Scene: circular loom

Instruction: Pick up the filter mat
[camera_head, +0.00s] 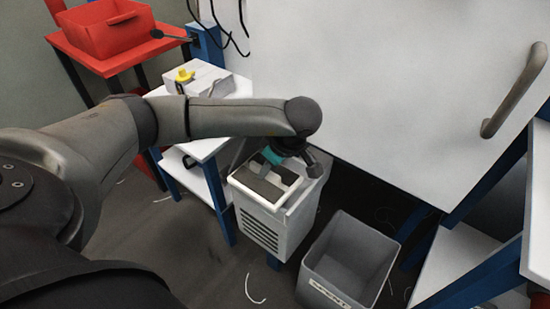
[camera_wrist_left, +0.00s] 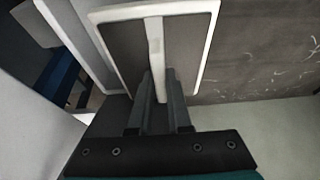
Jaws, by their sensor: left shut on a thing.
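The filter mat (camera_wrist_left: 188,40) looks like a dark grey panel in a white frame with a white bar across its middle. In the head view the filter mat (camera_head: 257,187) shows at the open top of a white box (camera_head: 262,229) with dark slots in its front. My left gripper (camera_wrist_left: 158,88) is shut on the mat's middle bar, which stands between its two fingers. In the head view my left gripper (camera_head: 273,166) is over the box top, and its fingertips are hard to make out. I cannot tell whether the mat is seated or slightly raised. My right gripper is not in view.
An open grey bin (camera_head: 347,261) stands on the floor right of the box. A white-topped table (camera_head: 226,141) with blue legs is at the left, with a red crate (camera_head: 108,27) beyond. A large white panel with a handle (camera_head: 513,91) rises behind. Thin scraps lie on the floor.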

